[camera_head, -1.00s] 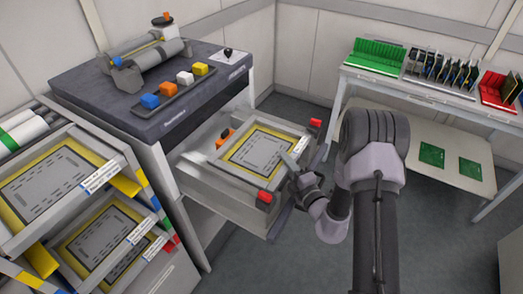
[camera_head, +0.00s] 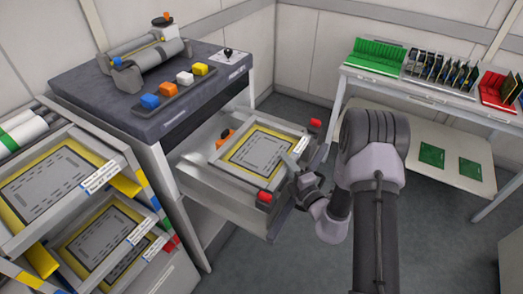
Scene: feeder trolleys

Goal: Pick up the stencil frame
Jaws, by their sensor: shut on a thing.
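A stencil frame (camera_head: 257,153), a grey sheet with a yellow border inside a light grey rim, lies flat in the pulled-out drawer (camera_head: 226,195) of the dark-topped machine. My gripper (camera_head: 294,170) is at the right edge of this frame, shut on its rim. The fingertips are small and partly hidden by the wrist. I cannot tell whether the frame is lifted off the drawer. Two more stencil frames sit in the rack at the left, one on the upper shelf (camera_head: 50,186) and one lower (camera_head: 104,238).
Red blocks (camera_head: 264,197) mark the drawer's front corners. An orange object (camera_head: 223,138) lies behind the frame. Coloured blocks (camera_head: 185,78) stand on the machine top (camera_head: 80,95). A bench (camera_head: 430,92) with green and red racks stands right. Floor between is clear.

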